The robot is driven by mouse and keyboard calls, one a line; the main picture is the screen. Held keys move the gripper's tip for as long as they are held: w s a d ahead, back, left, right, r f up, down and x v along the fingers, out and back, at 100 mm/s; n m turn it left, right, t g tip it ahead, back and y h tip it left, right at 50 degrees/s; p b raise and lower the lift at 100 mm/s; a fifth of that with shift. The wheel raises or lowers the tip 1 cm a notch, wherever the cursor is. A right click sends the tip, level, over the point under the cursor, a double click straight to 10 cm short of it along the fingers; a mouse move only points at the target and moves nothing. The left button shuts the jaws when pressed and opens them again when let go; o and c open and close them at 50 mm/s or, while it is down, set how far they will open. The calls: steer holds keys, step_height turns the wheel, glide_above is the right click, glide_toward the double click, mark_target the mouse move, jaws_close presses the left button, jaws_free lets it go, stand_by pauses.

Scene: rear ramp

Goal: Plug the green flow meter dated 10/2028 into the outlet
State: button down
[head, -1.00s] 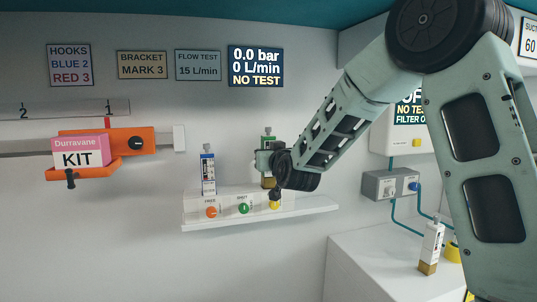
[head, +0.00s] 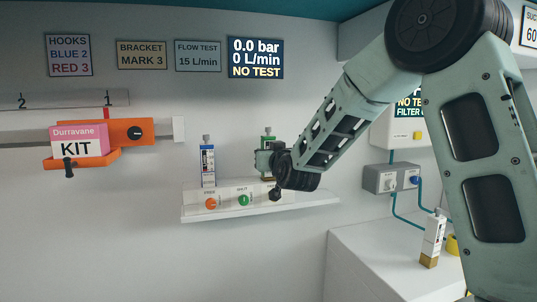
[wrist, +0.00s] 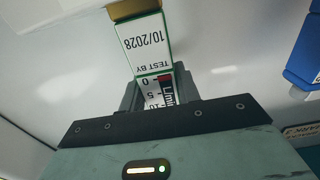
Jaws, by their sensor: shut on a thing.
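The green flow meter (head: 268,144) is upright in my gripper (head: 268,162), in front of the wall shelf. In the wrist view its white, green-edged label (wrist: 148,45) reads 10/2028, and its scale shows between the fingers of my gripper (wrist: 160,92). My gripper is shut around its body and hides part of it in the head view. A grey wall box (head: 391,180) with a pale face and a round blue fitting is at the right. I cannot tell which fitting is the outlet.
A blue flow meter (head: 207,165) stands left of my gripper on the white shelf (head: 225,212). A white, tan-based meter (head: 433,240) stands on the counter (head: 365,265) at right. Teal hoses hang from the box. An orange bracket (head: 130,132) holds a KIT box.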

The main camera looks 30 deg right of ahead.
steer(key=shift+f+b, duration=0.55)
steer(key=shift+f, duration=0.05)
steer(key=c, duration=0.9)
jaws_free()
steer(key=shift+f, duration=0.1)
steer(key=s+a+b, duration=0.1)
steer(key=s, duration=0.4)
steer(key=s+a+b, duration=0.1)
steer(key=s, duration=0.5)
steer(key=s+a+b, duration=0.1)
steer(key=s, duration=0.5)
steer(key=shift+a, duration=0.25)
steer(key=shift+a, duration=0.1)
